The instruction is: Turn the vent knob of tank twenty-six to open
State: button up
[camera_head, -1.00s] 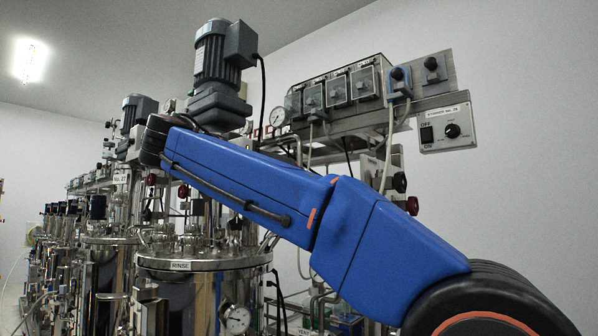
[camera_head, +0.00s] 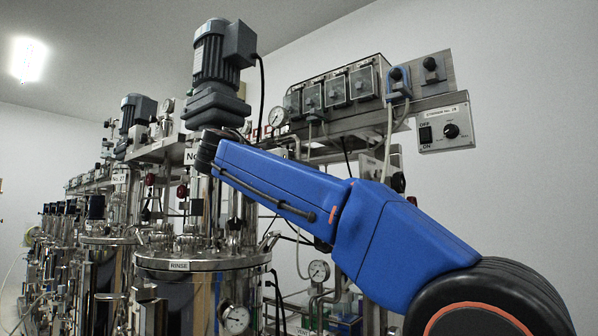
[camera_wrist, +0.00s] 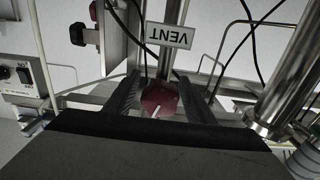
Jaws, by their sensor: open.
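In the wrist view, a dark red knob (camera_wrist: 160,99) with a pale pointer line sits between the two dark fingers of my gripper (camera_wrist: 160,98). The fingers are open, one on each side of the knob; I cannot tell whether they touch it. A VENT label (camera_wrist: 169,36), upside down in this view, stands just beyond the knob. In the head view, the near tank (camera_head: 200,262) has a RINSE label on its lid. My arm crosses in front of the equipment, and my gripper and this knob cannot be made out there.
A stirrer motor (camera_head: 222,60) rises above the near tank. A stirrer switch box (camera_head: 445,128) hangs at the right; it also shows in the wrist view (camera_wrist: 22,76). A steel cylinder (camera_wrist: 285,85) and black cables lie close to the right of the fingers. More tanks recede left.

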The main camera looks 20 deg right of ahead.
jog(key=c, duration=1)
jog(key=shift+c, duration=0.2)
jog(key=n, duration=0.3)
jog(key=shift+w+n, duration=0.1)
jog(key=shift+n, duration=0.3)
jog(key=shift+a+n, duration=0.1)
jog(key=shift+n, duration=1.8)
jog(key=o, duration=1)
